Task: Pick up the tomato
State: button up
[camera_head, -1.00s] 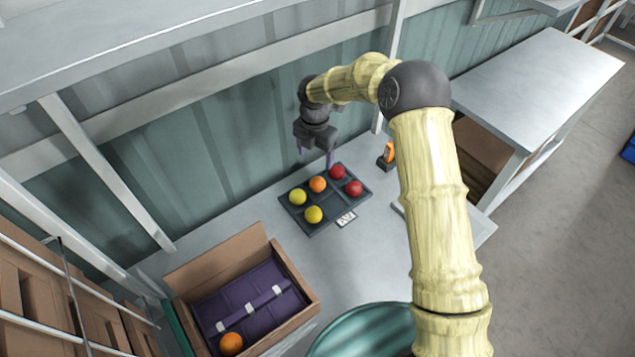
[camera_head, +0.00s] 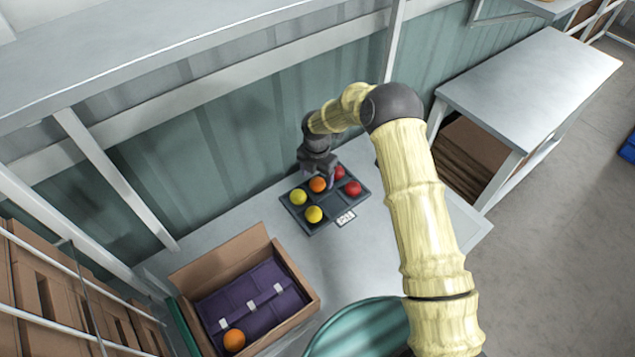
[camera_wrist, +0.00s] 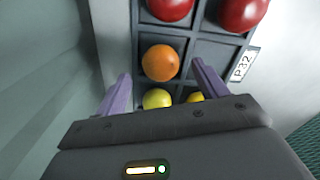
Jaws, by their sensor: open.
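A dark sectioned tray (camera_head: 328,227) on the bench holds several tomatoes. An orange tomato (camera_head: 317,184) sits in its back row, with a red tomato (camera_head: 338,173) and another red tomato (camera_head: 353,188) to its right. Two yellow tomatoes (camera_head: 298,197) (camera_head: 314,214) are on the left. My gripper (camera_head: 318,177) is low over the back of the tray. In the wrist view my gripper (camera_wrist: 160,88) is open, its purple fingers either side of the orange tomato (camera_wrist: 160,62) and apart from it. Whether they are at its height is unclear.
A cardboard box (camera_head: 297,313) with a purple divided insert and another orange tomato (camera_head: 234,340) stands at the front left. A labelled card (camera_head: 345,218) lies by the tray. The corrugated wall (camera_head: 240,140) is close behind. Bench is clear between box and tray.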

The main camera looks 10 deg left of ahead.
aim_at(318, 180)
jog(key=shift+d+f+p, duration=0.1)
jog(key=shift+f+p, duration=0.2)
jog(key=shift+f, duration=1.2)
jog(key=c, duration=0.8)
